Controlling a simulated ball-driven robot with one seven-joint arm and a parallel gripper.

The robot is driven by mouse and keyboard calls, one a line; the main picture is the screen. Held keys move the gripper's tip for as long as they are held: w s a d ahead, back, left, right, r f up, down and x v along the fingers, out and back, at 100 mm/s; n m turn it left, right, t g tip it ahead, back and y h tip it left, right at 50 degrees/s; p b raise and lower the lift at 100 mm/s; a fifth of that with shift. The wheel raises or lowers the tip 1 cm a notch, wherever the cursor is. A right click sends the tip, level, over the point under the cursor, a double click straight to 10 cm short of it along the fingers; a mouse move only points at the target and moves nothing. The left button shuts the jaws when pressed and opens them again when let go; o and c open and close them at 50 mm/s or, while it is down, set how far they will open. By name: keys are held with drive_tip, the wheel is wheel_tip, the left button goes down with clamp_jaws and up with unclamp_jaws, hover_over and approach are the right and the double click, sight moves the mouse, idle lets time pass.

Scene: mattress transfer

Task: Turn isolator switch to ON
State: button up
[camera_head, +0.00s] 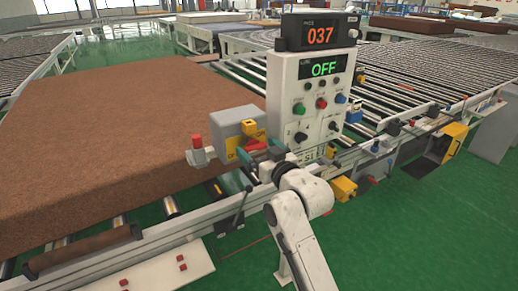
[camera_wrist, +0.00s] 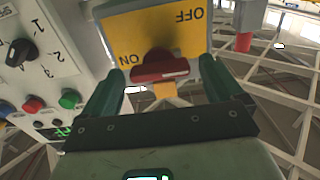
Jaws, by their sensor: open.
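The isolator switch is a grey box (camera_head: 234,124) with a yellow face and a red handle (camera_wrist: 160,67). In the wrist view the yellow plate (camera_wrist: 150,30) carries upside-down OFF and ON labels. The handle lies roughly level across the picture, its left end close to the ON label. My gripper (camera_wrist: 160,85) is open, with one green finger at each side of the handle. I cannot tell whether either finger touches it.
A control panel (camera_head: 285,98) stands right beside the switch; its green display (camera_head: 324,68) reads OFF and the orange one 037. A red-topped post (camera_head: 197,151) stands left of the box. A brown mattress (camera_head: 110,140) lies behind on the conveyor. Green floor is clear at lower right.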

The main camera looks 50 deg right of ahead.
drive_tip(key=c, duration=1)
drive_tip(key=shift+c, duration=0.2)
drive_tip(key=shift+m, duration=0.3)
drive_tip(key=m+p, duration=0.1)
drive_tip(key=m, duration=0.2)
drive_tip(key=m+p, duration=0.2)
drive_tip(key=m, duration=0.4)
drive_tip(key=shift+d, duration=0.1)
drive_tip(key=m+p, duration=0.2)
drive_tip(key=m, duration=0.3)
drive_tip(key=shift+f, duration=0.1)
drive_tip(key=shift+d+f+m+p, duration=0.15)
drive_tip(key=shift+m+p, duration=0.7)
drive_tip(key=shift+m, duration=0.75)
